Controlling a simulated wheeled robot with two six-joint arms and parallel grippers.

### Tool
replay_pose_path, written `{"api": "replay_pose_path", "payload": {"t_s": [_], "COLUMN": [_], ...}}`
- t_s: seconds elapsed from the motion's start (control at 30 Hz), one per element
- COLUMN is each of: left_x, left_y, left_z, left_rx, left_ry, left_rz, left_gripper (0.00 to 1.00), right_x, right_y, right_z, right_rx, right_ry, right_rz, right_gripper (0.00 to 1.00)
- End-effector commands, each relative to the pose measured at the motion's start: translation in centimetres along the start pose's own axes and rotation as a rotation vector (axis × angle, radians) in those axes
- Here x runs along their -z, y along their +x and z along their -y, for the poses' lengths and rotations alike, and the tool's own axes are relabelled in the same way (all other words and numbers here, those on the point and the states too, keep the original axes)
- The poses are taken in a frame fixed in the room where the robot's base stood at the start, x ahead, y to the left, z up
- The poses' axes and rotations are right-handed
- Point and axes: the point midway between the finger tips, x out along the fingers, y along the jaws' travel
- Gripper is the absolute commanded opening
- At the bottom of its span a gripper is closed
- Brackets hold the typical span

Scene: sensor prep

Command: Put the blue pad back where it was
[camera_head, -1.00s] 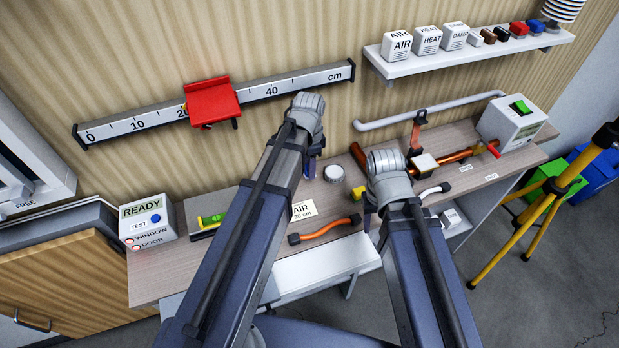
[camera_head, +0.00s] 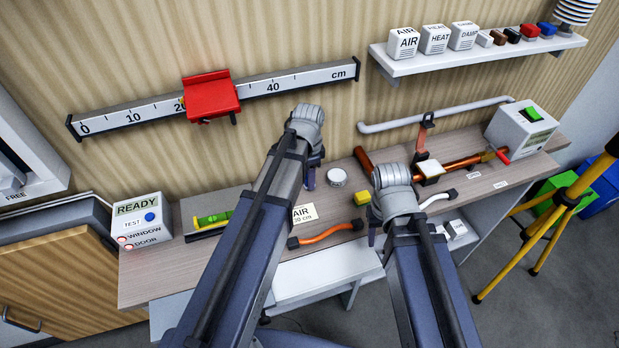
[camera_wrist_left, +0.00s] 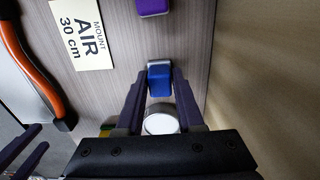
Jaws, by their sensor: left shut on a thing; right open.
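In the left wrist view a blue pad (camera_wrist_left: 160,78) with a paler grey-blue end sits between the fingertips of my left gripper (camera_wrist_left: 160,92), which is shut on it. In the head view my left gripper (camera_head: 311,180) points down over the bench, left of a white round puck (camera_head: 337,178); its fingertips and the pad are mostly hidden there. Whether the pad touches the bench is unclear. Another blue block (camera_head: 546,28) stands at the right of the wall shelf (camera_head: 480,58). My right gripper (camera_head: 372,237) is open, largely hidden by its wrist, near a yellow cube (camera_head: 362,198).
A purple block (camera_wrist_left: 152,7) lies beyond the blue pad. The AIR card (camera_head: 303,213) and an orange cable (camera_head: 325,233) lie near the bench front. A copper pipe (camera_head: 462,163) is at right. A red carriage (camera_head: 211,99) sits on the wall ruler.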

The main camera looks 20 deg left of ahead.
Motion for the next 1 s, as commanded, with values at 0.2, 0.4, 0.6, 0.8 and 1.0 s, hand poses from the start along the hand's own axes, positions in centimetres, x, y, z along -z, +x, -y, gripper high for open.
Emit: {"api": "replay_pose_path", "payload": {"t_s": [0.2, 0.4, 0.6, 0.8, 1.0], "left_x": [0.0, 0.0, 0.0, 0.0, 0.0], "left_y": [0.1, 0.1, 0.0, -1.0, -3.3], "left_z": [0.0, 0.0, 0.0, 0.0, 0.0], "left_rx": [0.0, 0.0, 0.0, 0.0, 0.0], "left_ry": [0.0, 0.0, 0.0, 0.0, 0.0], "left_rz": [0.0, 0.0, 0.0, 0.0, 0.0], "left_gripper": [0.56, 0.66, 0.66, 0.66, 0.66], "right_x": [0.0, 0.0, 0.0, -0.1, -0.2], "right_y": [0.1, 0.1, 0.0, -1.0, -3.3], "right_z": [0.0, 0.0, 0.0, -0.1, -0.3], "right_rx": [0.0, 0.0, 0.0, 0.0, 0.0], "right_ry": [0.0, 0.0, 0.0, 0.0, 0.0], "right_rz": [0.0, 0.0, 0.0, 0.0, 0.0], "right_gripper": [0.5, 0.5, 0.5, 0.5, 0.5]}}
